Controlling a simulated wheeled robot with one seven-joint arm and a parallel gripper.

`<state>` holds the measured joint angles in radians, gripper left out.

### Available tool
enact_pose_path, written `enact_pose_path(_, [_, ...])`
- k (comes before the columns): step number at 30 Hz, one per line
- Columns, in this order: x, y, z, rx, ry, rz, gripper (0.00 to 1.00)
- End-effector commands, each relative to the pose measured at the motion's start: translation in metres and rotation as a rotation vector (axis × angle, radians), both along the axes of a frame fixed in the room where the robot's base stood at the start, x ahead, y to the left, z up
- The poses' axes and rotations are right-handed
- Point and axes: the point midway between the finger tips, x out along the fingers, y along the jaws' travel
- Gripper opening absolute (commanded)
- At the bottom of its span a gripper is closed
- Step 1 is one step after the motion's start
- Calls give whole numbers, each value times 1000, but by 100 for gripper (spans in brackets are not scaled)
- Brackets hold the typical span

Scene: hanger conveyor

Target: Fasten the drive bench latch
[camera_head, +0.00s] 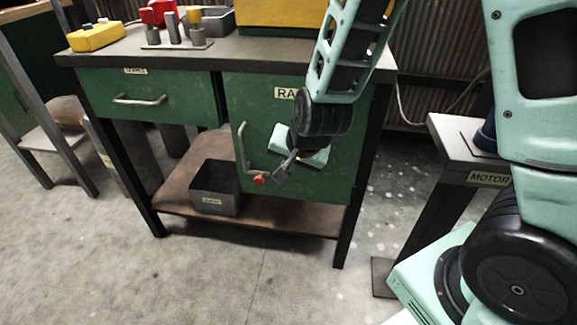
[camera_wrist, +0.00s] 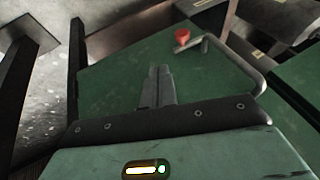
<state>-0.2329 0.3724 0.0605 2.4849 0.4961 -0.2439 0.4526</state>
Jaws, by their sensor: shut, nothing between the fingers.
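The green cabinet door (camera_head: 300,118) under the bench has a label partly hidden by my arm. A latch with a red knob (camera_head: 260,179) sits at the lower left of the door; a short grey lever (camera_wrist: 190,46) joins the red knob in the wrist view. A grey bar handle (camera_head: 243,148) stands above the latch on the door's left side. My gripper (camera_head: 279,177) is shut and empty, in front of the door just right of the red knob. In the wrist view my gripper's fingers (camera_wrist: 160,74) point at the door, apart from the knob and handle.
A grey bin (camera_head: 216,187) stands on the brown lower shelf (camera_head: 270,215). A green drawer (camera_head: 150,96) is at the left. A stand labelled MOTOR (camera_head: 485,178) is at the right. The bench top holds a yellow block (camera_head: 96,36) and other items. The front floor is clear.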

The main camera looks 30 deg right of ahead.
Motion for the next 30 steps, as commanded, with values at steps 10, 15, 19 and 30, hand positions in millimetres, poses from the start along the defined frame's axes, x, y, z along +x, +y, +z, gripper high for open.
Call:
enact_pose_path(10, [35, 13, -57, 1, -2, 4, 0])
enact_pose_path(15, [47, 25, -64, 0, -1, 1, 0])
enact_pose_path(19, [50, 28, -66, -1, -1, 0, 0])
enact_pose_path(30, [52, 30, -65, 0, 0, 0, 0])
